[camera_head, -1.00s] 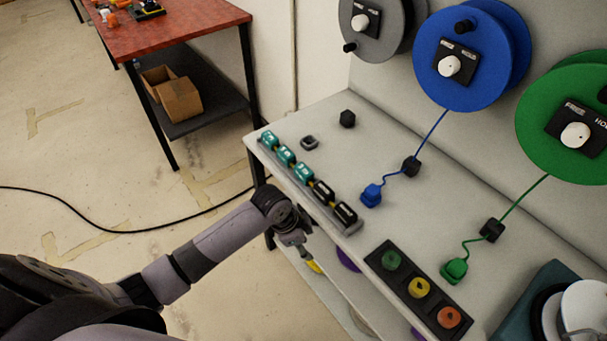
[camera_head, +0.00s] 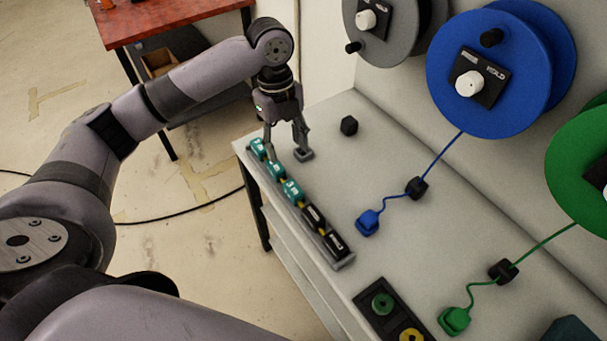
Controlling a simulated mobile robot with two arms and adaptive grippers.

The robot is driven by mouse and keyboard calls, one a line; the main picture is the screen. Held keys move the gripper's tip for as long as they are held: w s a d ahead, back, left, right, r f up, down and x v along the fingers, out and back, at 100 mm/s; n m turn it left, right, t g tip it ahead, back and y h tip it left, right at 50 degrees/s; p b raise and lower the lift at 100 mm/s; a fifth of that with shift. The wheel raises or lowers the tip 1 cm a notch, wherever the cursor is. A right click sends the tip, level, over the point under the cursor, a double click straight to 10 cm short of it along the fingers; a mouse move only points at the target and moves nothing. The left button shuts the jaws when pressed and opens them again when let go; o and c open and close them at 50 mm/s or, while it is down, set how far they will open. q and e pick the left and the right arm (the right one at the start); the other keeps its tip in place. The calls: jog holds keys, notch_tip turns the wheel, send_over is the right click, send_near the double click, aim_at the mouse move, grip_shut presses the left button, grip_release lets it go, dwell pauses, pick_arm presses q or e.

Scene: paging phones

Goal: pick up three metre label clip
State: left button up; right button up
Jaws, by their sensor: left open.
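A grey rack (camera_head: 343,263) along the bench's near left edge holds a row of clips. Three are teal; the third from the far end (camera_head: 292,191) reads "3 m". Two teal clips stand beyond it, the farthest (camera_head: 257,148) and the middle one (camera_head: 273,169), partly hidden by a finger. Two black clips (camera_head: 313,216) sit at the near end. My left gripper (camera_head: 285,151) points down over the far end of the rack, open and with nothing visible between its fingers. It is beyond the "3 m" clip. My right gripper is not in view.
A small grey block (camera_head: 304,156) lies by the right fingertip; contact is unclear. A black cube (camera_head: 349,126), blue plug (camera_head: 367,223) and green plug (camera_head: 454,320) with cords lie on the bench. Blue reel (camera_head: 480,70) and green reel (camera_head: 585,165) hang behind. A red table (camera_head: 165,15) stands far left.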

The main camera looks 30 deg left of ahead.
pick_arm(q)
jog(key=p, duration=0.1)
send_near(293, 188)
jog(key=shift+s+a+f, duration=0.15)
jog(key=shift+s+f, duration=0.3)
jog(key=f, duration=0.2)
jog(key=f+p, duration=0.1)
jog(key=shift+d+f, duration=0.2)
jog(key=shift+f, duration=0.2)
jog(key=shift+d+f, duration=0.1)
jog(key=shift+f, duration=0.3)
jog(key=f, duration=0.1)
jog(key=f+p, duration=0.1)
jog(key=f, duration=0.2)
jog(key=shift+w+d+f, duration=0.15)
jog(key=shift+d+f, duration=0.25)
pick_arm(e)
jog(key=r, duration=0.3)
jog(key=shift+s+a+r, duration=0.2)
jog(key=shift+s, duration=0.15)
pick_arm(q)
jog(key=shift+c, duration=0.4)
jog(key=c, duration=1)
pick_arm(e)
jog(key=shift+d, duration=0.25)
